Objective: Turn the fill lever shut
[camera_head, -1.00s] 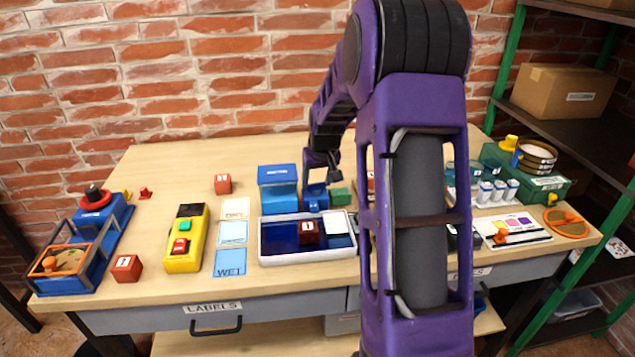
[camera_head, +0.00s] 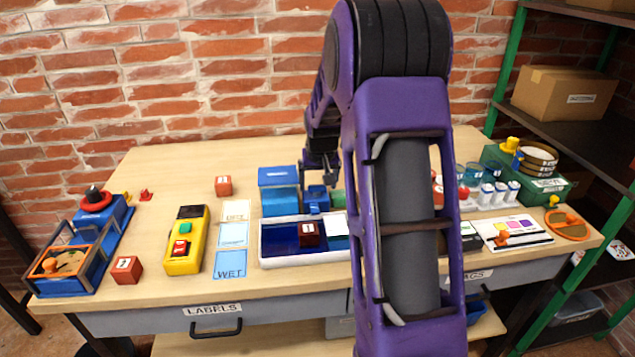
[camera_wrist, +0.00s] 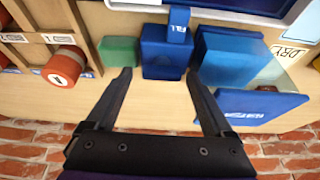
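The fill lever (camera_wrist: 179,22) is a small blue tab with white lettering on a blue block (camera_wrist: 163,58). In the wrist view it points up the picture, away from my gripper, toward the tray. In the head view the block (camera_head: 316,196) stands just right of the blue tank (camera_head: 278,191). My gripper (camera_wrist: 158,73) is open and empty. Its two dark fingers lie either side of the block's near face, with the lever beyond the tips. In the head view my gripper (camera_head: 321,176) hangs above and behind the block. Contact cannot be told.
A white-rimmed tray (camera_head: 300,261) holding a red block lies in front of the blue block. A green block (camera_wrist: 119,51) stands close beside it, with a wooden rack (camera_wrist: 90,25) beyond. The tank's blue lid (camera_wrist: 262,107) is near my right finger. My arm hides part of the bench.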

